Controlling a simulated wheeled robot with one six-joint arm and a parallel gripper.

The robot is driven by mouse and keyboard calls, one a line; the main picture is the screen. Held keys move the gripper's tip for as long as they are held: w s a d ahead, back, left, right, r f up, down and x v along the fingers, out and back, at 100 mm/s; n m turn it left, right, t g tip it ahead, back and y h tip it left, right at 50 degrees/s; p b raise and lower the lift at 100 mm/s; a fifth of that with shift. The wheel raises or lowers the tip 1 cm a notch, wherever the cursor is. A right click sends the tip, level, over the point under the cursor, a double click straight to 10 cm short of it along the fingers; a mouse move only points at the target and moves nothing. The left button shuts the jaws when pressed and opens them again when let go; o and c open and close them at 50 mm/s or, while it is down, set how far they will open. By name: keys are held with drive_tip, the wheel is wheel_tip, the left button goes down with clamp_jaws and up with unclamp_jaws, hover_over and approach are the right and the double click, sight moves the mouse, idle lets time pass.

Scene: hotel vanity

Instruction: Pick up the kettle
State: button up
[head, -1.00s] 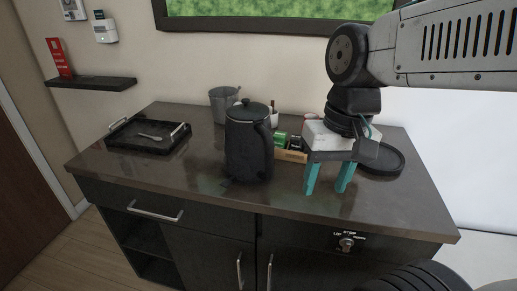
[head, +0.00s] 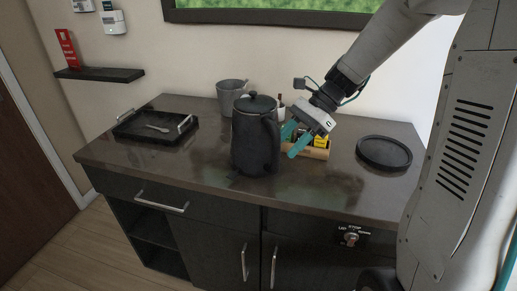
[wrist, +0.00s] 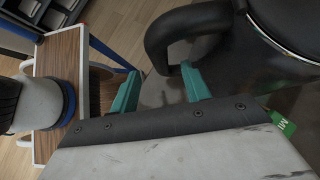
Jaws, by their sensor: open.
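The black kettle (head: 255,138) stands upright on the dark vanity top, with its lid on. Its handle is on the right side, facing my gripper. My gripper (head: 290,140) has teal fingers and is open at the kettle's right side, close to the handle. In the wrist view, the curved black handle (wrist: 160,38) lies just beyond the fingertips of my gripper (wrist: 160,85), and the kettle body (wrist: 255,60) is to the right. Whether the fingers touch the handle cannot be told.
A black tray with a spoon (head: 150,140) is at the left of the vanity top (head: 210,165). A grey bucket (head: 228,97) stands behind the kettle. A small box of packets (head: 318,150) is behind my gripper. A round black tray (head: 384,152) is at the right.

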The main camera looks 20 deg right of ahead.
sight(275, 156)
drive_tip(key=x, duration=0.5)
drive_tip(key=shift+w+a+f, duration=0.1)
drive_tip(key=shift+a+f, duration=0.1)
drive_tip(key=shift+f, duration=0.15)
clamp_jaws()
drive_tip(key=shift+w+r, duration=0.1)
idle(1.0)
